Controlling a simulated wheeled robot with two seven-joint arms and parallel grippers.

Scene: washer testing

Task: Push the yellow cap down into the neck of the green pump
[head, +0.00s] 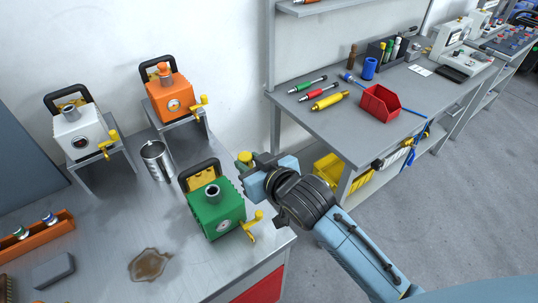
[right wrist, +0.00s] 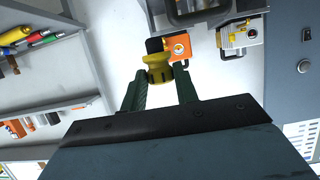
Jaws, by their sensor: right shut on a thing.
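The green pump (head: 208,222) stands on the metal bench in the head view, with an open grey neck (head: 212,192) on its top and a yellow lever on its right side. My right gripper (head: 250,170) is shut on the yellow cap (head: 244,157) and holds it above, to the right of and apart from the pump's neck. In the right wrist view the cap (right wrist: 158,68) sits between the two fingertips. The green pump's neck cannot be made out in that view. My left gripper is not in view.
An orange pump (head: 168,92) and a white pump (head: 78,133) stand on raised stands behind. A metal can (head: 157,160) stands beside the green pump. A brown puddle (head: 149,264) and a grey block (head: 53,271) lie in front. A tool table with a red bin (head: 380,107) is at right.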

